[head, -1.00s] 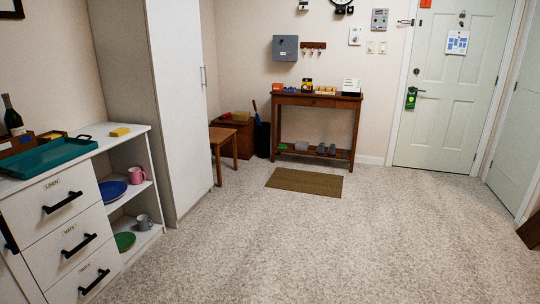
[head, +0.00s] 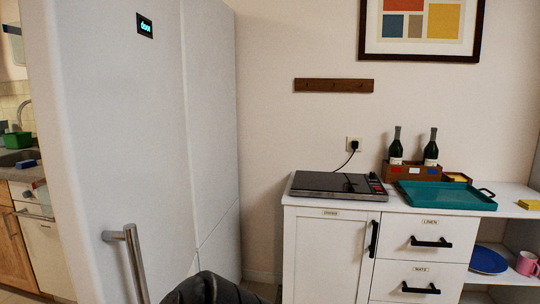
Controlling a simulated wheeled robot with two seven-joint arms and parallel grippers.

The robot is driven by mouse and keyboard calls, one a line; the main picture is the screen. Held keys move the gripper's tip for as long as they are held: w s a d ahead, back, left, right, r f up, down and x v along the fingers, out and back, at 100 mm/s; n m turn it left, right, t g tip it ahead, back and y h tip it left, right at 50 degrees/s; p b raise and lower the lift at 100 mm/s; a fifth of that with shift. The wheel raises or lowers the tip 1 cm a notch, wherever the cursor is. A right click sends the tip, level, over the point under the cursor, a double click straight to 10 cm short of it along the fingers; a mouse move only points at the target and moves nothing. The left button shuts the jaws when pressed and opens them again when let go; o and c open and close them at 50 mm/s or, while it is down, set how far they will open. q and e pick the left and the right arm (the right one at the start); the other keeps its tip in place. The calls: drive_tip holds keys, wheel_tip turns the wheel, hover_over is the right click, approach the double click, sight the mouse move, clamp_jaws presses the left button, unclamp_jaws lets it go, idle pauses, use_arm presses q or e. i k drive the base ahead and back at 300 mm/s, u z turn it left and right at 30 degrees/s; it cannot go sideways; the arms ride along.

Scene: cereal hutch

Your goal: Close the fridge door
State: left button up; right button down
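The white fridge door (head: 120,150) stands large and close at the left of the head view, with a small lit display (head: 145,26) near its top. Its grey metal bar handle (head: 130,258) is at the lower left. The fridge body (head: 212,130) is behind it to the right. How far the door stands open, I cannot tell. A dark rounded part of mine shows at the bottom edge, just right of the handle. No gripper fingers are visible.
A white cabinet (head: 325,250) with an induction hob (head: 338,185), a teal tray (head: 446,195) and two bottles (head: 395,146) stands at the right. Kitchen units (head: 40,250) with a sink show at the far left. A narrow floor gap lies between fridge and cabinet.

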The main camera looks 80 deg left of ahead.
sight(106, 76)
drive_tip(key=u, duration=3.25)
drive_tip(key=i, duration=0.5)
drive_tip(key=k, duration=0.55)
drive_tip(key=u, duration=2)
drive_tip(key=i, duration=0.55)
drive_tip(key=z, duration=0.55)
